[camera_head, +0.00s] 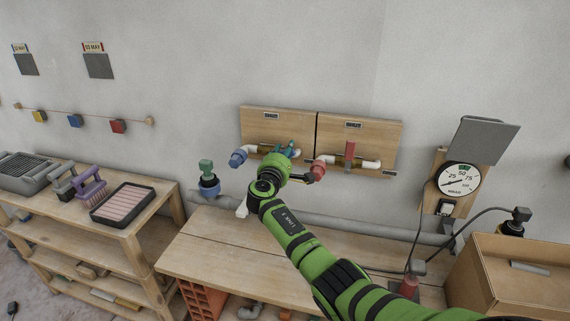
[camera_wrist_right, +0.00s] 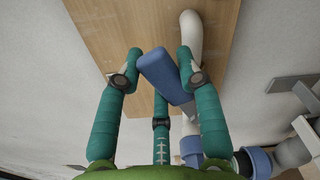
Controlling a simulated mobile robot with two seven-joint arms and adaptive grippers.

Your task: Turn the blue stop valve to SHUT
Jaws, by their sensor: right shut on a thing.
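My right gripper (camera_head: 286,151), with teal fingers, is at the left wooden valve board (camera_head: 262,119) on the wall. In the right wrist view its fingertips (camera_wrist_right: 165,62) are shut on the blue valve handle (camera_wrist_right: 168,80), one on each side of it. The handle lies slanted beside the white pipe (camera_wrist_right: 191,38). In the head view the gripper hides the handle; the blue pipe end (camera_head: 238,158) shows to its left. The label's wording on the board is too small to read. My left gripper is not in view.
The right board (camera_head: 385,132) carries a red valve handle (camera_head: 350,154), standing upright, and a red pipe end (camera_head: 319,169) close to my right gripper. A gauge (camera_head: 460,179) hangs further right. The workbench top (camera_head: 200,250) below is largely clear; a cardboard box (camera_head: 480,268) stands at right.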

